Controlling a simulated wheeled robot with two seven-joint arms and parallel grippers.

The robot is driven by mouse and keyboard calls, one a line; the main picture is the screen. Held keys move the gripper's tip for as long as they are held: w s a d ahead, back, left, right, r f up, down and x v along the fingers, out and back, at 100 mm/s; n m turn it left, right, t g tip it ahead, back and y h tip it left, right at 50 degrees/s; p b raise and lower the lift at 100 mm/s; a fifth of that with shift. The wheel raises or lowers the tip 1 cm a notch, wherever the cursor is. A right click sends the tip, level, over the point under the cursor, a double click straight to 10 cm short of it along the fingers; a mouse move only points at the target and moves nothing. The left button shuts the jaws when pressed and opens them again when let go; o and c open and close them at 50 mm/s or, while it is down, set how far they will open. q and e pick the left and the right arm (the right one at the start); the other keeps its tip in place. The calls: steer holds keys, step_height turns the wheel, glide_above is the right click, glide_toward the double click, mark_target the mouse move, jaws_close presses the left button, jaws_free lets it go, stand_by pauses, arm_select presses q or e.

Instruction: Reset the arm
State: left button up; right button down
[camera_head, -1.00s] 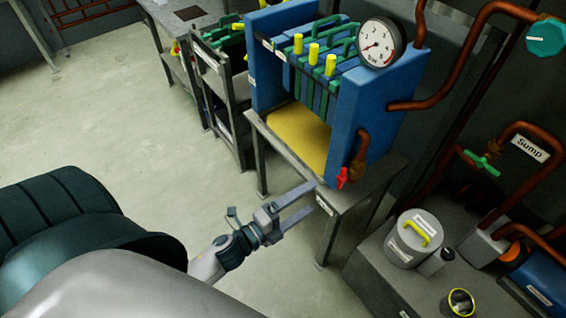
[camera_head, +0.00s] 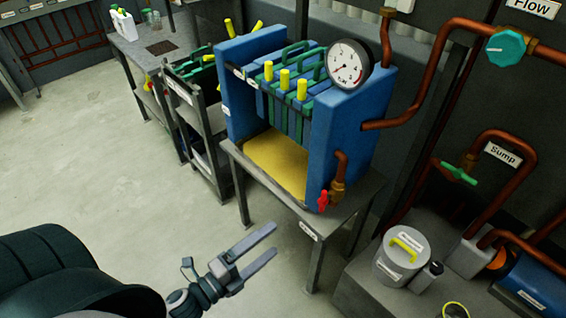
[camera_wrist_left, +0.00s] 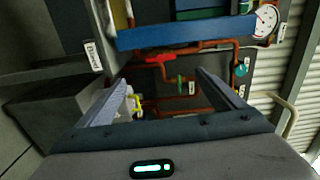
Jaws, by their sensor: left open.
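My left gripper (camera_head: 262,252) is low in the middle of the head view, in the air over the floor, near the front of the metal table (camera_head: 307,231). Its two fingers are apart with nothing between them. In the left wrist view, the same gripper (camera_wrist_left: 165,82) shows both fingers spread and empty. Beyond it lie the red valve handle (camera_wrist_left: 158,58) and copper pipes. My right gripper does not show in any view.
A blue filter press (camera_head: 345,120) with green plates and a pressure gauge (camera_head: 347,64) stands on the table. A lidded grey pot (camera_head: 402,258) stands at the lower right. Shelves (camera_head: 200,125) stand behind. The floor (camera_head: 90,170) at left is clear.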

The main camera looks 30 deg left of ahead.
arm_select(q)
steer(key=s+d+f+n+g+y, duration=0.15)
steer(key=f+n, duration=0.35)
steer(key=f, duration=0.5)
steer(key=s+f+n+g+y, duration=0.15)
steer(key=f+n, duration=0.25)
steer(key=f, duration=0.6)
steer(key=s+d+f+n+g+y, duration=0.1)
steer(key=f+n+g, duration=0.3)
steer(key=f, duration=0.7)
steer(key=s+d+f+n+g, duration=0.1)
steer(key=s+d+f+n, duration=0.1)
steer(key=f, duration=0.3)
steer(key=s+d+f+n+g, duration=0.1)
steer(key=s+d+f+n, duration=0.1)
steer(key=s+f+n, duration=0.2)
step_height(320, 180, down, 2)
steer(key=shift+s+d+f+g, duration=0.1)
steer(key=shift+s+d+g, duration=0.2)
steer(key=shift+s+d, duration=0.1)
